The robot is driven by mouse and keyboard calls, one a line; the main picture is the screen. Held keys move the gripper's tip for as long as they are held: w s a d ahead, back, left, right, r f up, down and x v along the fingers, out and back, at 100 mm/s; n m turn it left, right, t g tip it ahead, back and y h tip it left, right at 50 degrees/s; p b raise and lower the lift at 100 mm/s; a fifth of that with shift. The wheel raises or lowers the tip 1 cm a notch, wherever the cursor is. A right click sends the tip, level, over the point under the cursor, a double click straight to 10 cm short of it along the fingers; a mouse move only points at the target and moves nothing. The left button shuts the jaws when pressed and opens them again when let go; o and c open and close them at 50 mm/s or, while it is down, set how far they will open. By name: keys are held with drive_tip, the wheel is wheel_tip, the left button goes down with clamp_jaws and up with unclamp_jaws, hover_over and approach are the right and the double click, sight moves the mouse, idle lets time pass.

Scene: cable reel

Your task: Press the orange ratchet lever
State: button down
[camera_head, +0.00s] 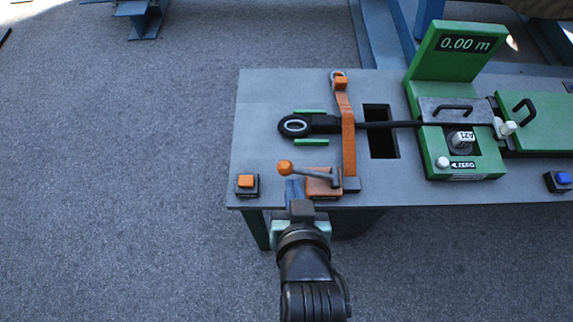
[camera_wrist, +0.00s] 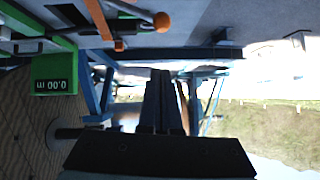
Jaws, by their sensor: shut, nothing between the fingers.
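The ratchet lever is a grey rod ending in an orange ball knob (camera_head: 285,167), at the table's near edge in the head view. Its orange-brown ratchet block (camera_head: 323,183) sits at the foot of an orange strap (camera_head: 347,130). My gripper (camera_head: 294,187) is shut and empty, its blue fingers just below the knob and left of the block in the head view. In the wrist view, the knob (camera_wrist: 161,21) shows beyond and above the dark shut fingertips (camera_wrist: 160,73), apart from them in the picture. I cannot tell whether they touch the lever.
The grey table (camera_head: 262,105) also holds an orange button (camera_head: 246,182) at left and a black cable with a looped end (camera_head: 294,126). A green meter (camera_head: 465,44) reads 0.00 m. A blue button (camera_head: 563,178) is at right. Floor left of the table is clear.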

hover_over(287, 169)
drive_tip(key=s, duration=0.2)
wheel_tip(287, 169, down, 5)
wheel_tip(287, 169, down, 3)
drive_tip(key=shift+w+r+p, duration=0.1)
drive_tip(key=shift+w+p, duration=0.05)
drive_tip(key=shift+p, duration=0.35)
drive_tip(key=shift+w+f, duration=0.15)
drive_tip(key=shift+f, duration=0.7)
